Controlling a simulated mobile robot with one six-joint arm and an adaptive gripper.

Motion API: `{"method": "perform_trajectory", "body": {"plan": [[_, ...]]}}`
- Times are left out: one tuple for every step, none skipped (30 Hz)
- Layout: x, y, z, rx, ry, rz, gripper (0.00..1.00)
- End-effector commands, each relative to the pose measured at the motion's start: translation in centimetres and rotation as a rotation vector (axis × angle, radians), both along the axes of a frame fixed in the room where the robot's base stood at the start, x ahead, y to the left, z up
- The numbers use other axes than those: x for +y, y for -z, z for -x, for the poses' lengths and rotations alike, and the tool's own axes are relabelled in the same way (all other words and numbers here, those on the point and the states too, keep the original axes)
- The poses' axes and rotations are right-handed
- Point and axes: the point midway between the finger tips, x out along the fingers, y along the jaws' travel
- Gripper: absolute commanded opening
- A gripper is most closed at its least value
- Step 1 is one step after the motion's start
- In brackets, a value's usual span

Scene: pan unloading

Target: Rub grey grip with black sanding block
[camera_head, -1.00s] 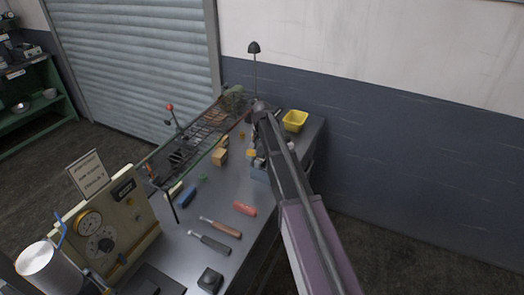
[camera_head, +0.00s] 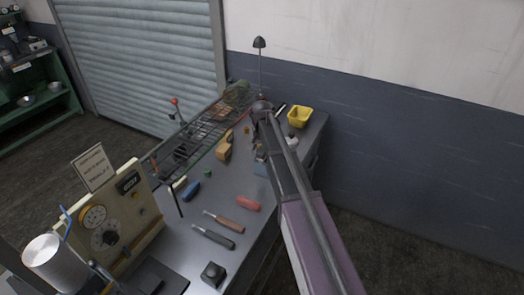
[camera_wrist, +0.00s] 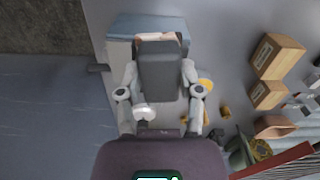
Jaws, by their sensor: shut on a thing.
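In the wrist view my gripper (camera_wrist: 160,75) is shut on a dark block (camera_wrist: 160,68), likely the black sanding block, with a tan strip at its far edge. The block is held between the two fingers, in front of a blue box (camera_wrist: 150,24); contact with the box cannot be told. In the head view my arm mostly hides the gripper and the held block near the right side of the bench. A tool with a dark grey grip (camera_head: 214,237) lies on the bench at the front, well apart from my gripper.
Near the grey grip lie a brown-handled tool (camera_head: 225,222), a red handle (camera_head: 248,204) and a dark cube (camera_head: 213,274). A wire rack (camera_head: 205,128) runs along the left.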

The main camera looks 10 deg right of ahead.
Motion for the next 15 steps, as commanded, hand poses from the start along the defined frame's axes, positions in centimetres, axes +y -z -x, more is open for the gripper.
{"method": "perform_trajectory", "body": {"plan": [[0.0,0.0,0.0,0.000,0.000,0.000,0.09],[0.0,0.0,0.0,0.000,0.000,0.000,0.09],[0.0,-0.1,0.0,0.000,0.000,0.000,0.09],[0.0,-0.1,0.0,0.000,0.000,0.000,0.09],[0.0,-0.2,0.0,0.000,0.000,0.000,0.09],[0.0,-0.4,0.0,0.000,0.000,0.000,0.09],[0.0,-0.5,0.0,0.000,0.000,0.000,0.09],[0.0,-0.7,0.0,0.000,0.000,0.000,0.09],[0.0,-1.0,0.0,0.000,0.000,0.000,0.09],[0.0,-1.2,0.0,0.000,0.000,0.000,0.09],[0.0,-1.5,0.0,0.000,0.000,0.000,0.09],[0.0,-1.8,0.0,0.000,0.000,0.000,0.09],[0.0,-2.0,0.0,0.000,0.000,0.000,0.09],[0.0,-2.2,0.0,0.000,0.000,0.000,0.09],[0.0,-2.5,0.0,0.000,0.000,0.000,0.09]]}}
